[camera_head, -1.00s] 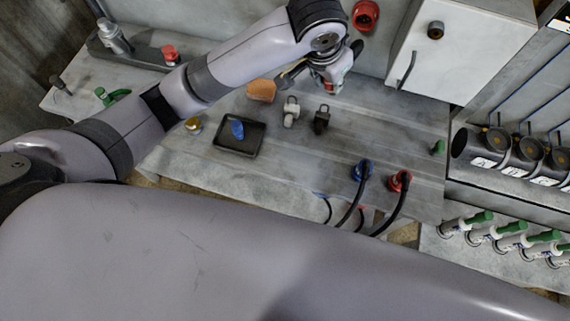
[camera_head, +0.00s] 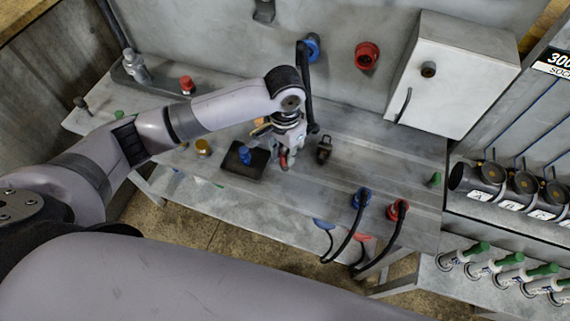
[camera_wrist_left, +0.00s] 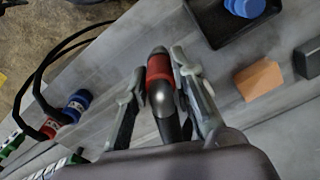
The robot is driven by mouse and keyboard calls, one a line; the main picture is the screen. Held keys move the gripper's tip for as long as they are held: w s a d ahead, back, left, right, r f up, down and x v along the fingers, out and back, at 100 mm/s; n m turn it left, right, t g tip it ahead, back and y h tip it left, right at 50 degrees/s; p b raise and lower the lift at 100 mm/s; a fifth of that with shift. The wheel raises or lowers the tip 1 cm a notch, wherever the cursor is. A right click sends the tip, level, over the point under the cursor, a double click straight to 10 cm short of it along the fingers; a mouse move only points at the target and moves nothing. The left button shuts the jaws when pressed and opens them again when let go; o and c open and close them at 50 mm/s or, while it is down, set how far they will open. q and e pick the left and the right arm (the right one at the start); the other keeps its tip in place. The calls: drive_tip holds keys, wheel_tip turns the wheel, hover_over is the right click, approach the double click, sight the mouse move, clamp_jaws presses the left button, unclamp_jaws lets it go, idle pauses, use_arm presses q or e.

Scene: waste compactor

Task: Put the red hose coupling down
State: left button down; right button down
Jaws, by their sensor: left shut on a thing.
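My left gripper (camera_head: 287,158) points down over the workbench, just right of the black tray. It is shut on the red hose coupling (camera_head: 284,162), of which a small red part shows in the head view. In the left wrist view the coupling (camera_wrist_left: 159,70) is a dark, rounded piece with a red band, between the two fingers of the gripper (camera_wrist_left: 158,74). I cannot tell whether it touches the bench (camera_head: 300,190). My right gripper is not in view.
The black tray (camera_head: 228,172) holds a blue piece (camera_head: 244,155). A dark padlock-like piece (camera_head: 324,150) stands right of the gripper. An orange block (camera_wrist_left: 258,80) lies near the tray. Blue (camera_head: 361,198) and red (camera_head: 397,210) hose connectors sit at the front edge. Bench between is clear.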

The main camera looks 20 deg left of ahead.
sight(285, 160)
use_arm(q)
wheel_tip(285, 160, down, 3)
drive_tip(key=shift+d+f, duration=0.1)
wheel_tip(285, 160, down, 4)
drive_tip(key=shift+f+p, duration=0.1)
drive_tip(key=shift+p, duration=0.4)
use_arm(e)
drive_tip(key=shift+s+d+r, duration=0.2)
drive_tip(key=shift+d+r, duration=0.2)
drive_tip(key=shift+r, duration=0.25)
use_arm(q)
drive_tip(key=c, duration=1.4)
unclamp_jaws()
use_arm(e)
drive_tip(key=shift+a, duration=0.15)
